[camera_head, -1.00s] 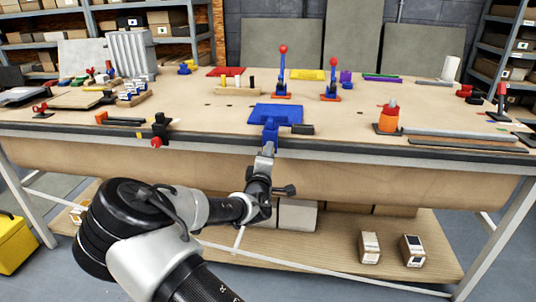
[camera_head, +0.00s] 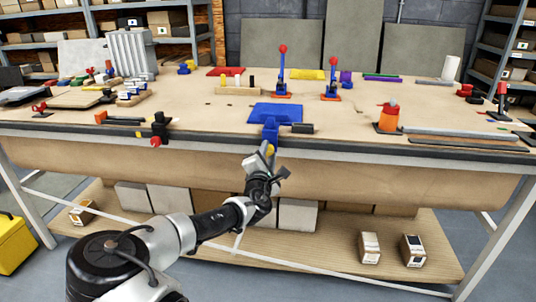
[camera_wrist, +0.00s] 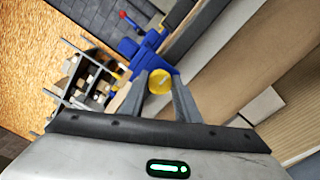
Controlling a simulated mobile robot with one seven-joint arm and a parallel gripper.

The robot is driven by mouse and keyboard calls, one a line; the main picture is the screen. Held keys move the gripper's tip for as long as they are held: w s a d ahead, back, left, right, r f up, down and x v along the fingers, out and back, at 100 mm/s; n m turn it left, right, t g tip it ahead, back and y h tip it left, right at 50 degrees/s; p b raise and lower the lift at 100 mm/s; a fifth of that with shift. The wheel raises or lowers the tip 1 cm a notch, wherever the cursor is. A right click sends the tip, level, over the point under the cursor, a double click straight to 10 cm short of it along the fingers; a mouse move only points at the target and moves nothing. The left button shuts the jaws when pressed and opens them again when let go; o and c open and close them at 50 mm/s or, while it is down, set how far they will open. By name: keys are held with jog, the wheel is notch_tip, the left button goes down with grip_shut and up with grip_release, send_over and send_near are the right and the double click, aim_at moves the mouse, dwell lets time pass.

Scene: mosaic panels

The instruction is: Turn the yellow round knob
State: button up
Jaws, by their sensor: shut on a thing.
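The yellow round knob (camera_wrist: 160,82) sits between the fingertips of my gripper in the wrist view, with a pale line across its face. In the head view a bit of the yellow knob (camera_head: 270,149) shows at the front edge of the table, just below a blue clamp-like mount (camera_head: 271,129). The blue mount (camera_wrist: 141,55) is behind the knob in the wrist view. My gripper (camera_wrist: 162,83) is shut on the knob, one finger on each side. In the head view my gripper (camera_head: 264,153) reaches up to the knob from below.
A red knob (camera_head: 156,142) on a black mount is on the edge to the left. Two red-topped levers (camera_head: 283,48) stand farther back.

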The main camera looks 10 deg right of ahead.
dwell(0.4)
jog(key=o, duration=1)
jog(key=p+v, duration=0.1)
jog(key=v, duration=1.6)
jog(key=shift+s+p, duration=0.2)
jog(key=shift+p, duration=0.2)
